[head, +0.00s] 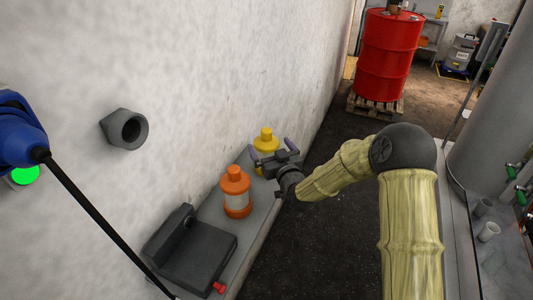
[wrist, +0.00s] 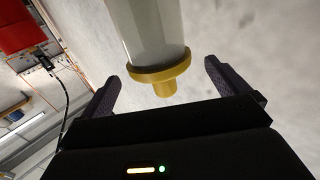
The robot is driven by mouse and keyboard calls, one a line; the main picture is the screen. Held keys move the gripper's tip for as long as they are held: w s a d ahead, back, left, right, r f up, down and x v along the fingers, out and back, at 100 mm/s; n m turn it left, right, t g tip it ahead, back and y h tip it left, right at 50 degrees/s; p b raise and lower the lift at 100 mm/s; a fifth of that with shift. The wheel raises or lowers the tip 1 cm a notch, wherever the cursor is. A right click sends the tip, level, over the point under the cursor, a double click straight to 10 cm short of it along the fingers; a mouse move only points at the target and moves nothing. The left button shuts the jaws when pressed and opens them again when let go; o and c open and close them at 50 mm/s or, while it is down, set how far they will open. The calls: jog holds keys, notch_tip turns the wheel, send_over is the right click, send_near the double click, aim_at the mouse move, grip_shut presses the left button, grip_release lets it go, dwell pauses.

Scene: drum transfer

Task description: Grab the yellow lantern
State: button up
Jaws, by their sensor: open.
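The yellow lantern (head: 266,139) stands upright on the grey ledge in the head view, beside the wall. My gripper partly hides its lower body there. In the wrist view the yellow lantern (wrist: 160,78) shows its yellow cap and pale body, upside down in the picture, between and beyond the two fingers. My gripper (head: 268,152) is open and close to the lantern, on its near right side. In the wrist view my gripper (wrist: 158,78) has its fingers apart with a gap on either side of the cap. I cannot tell of any contact.
An orange lantern (head: 236,192) stands on the ledge (head: 262,204), nearer than the yellow one. A dark box-like device (head: 190,252) sits at the ledge's near end. A grey pipe stub (head: 127,129) juts from the wall. A red drum (head: 388,55) stands on a pallet behind.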

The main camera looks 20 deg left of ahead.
aim_at(266, 139)
jog(key=p+x, duration=0.1)
jog(key=x, duration=0.3)
jog(key=shift+a+r, duration=0.1)
dwell(0.4)
jog(key=c, duration=1.7)
jog(key=shift+r, duration=0.15)
notch_tip(266, 139, up, 10)
jog(key=shift+f+b, duration=0.1)
jog(key=shift+b, duration=0.7)
